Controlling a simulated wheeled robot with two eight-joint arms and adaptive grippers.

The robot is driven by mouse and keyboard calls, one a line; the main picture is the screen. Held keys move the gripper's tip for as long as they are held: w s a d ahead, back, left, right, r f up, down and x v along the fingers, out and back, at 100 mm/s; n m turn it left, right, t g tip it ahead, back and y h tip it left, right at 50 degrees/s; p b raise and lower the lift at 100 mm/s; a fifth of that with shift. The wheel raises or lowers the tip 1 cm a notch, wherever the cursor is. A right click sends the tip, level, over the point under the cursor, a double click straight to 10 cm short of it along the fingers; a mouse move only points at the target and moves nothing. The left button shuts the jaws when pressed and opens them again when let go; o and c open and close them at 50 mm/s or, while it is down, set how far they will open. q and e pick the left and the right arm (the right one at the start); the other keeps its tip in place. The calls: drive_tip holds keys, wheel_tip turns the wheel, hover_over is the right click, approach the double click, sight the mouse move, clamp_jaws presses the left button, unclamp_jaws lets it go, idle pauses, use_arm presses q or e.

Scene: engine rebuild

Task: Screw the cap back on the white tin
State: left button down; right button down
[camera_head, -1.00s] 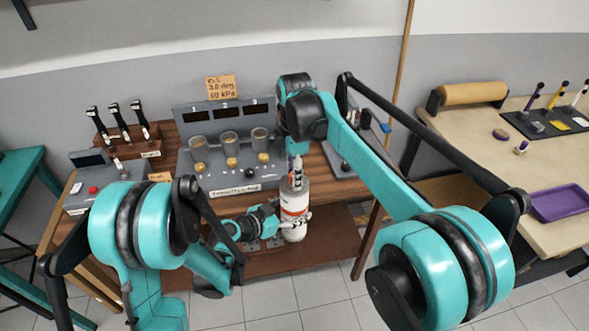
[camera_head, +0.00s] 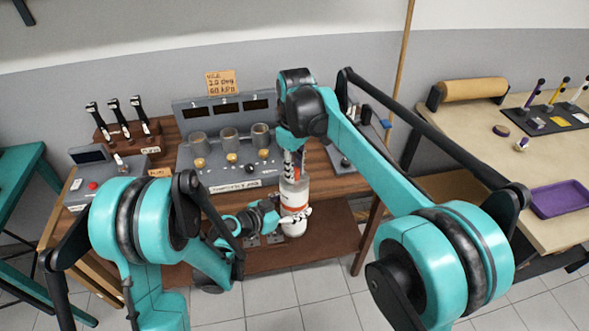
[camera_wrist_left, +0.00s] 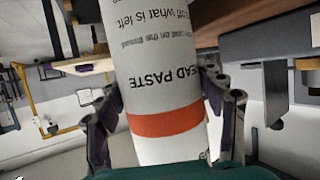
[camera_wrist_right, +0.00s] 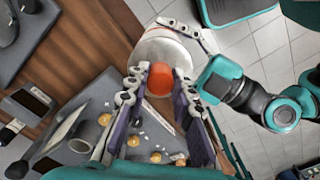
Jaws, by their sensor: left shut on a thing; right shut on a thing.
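The white tin (camera_head: 294,190) stands about upright in front of the bench, with an orange-red band and "EAD PASTE" lettering on its side. My left gripper (camera_head: 282,216) is shut around its body; in the left wrist view the fingers press on both sides of the tin (camera_wrist_left: 160,90). My right gripper (camera_head: 294,165) points down over the tin's top. In the right wrist view it is shut on the orange cap (camera_wrist_right: 160,79), with the tin's pale top (camera_wrist_right: 165,48) directly beyond it. The fingers hide the join, so I cannot tell whether cap and tin touch.
The wooden bench (camera_head: 240,197) behind holds a grey test unit (camera_head: 228,175) with several cups and knobs, and a rack of dark-handled tools (camera_head: 122,133). At right, a beige table (camera_head: 490,160) carries a purple tray (camera_head: 561,198).

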drive_tip(key=m, duration=1.1)
drive_tip(key=shift+m, duration=0.3)
drive_tip(key=c, duration=1.2)
unclamp_jaws()
wheel_tip(320, 180, up, 12)
drive_tip(key=shift+w+f, duration=0.1)
drive_tip(key=shift+d, duration=0.1)
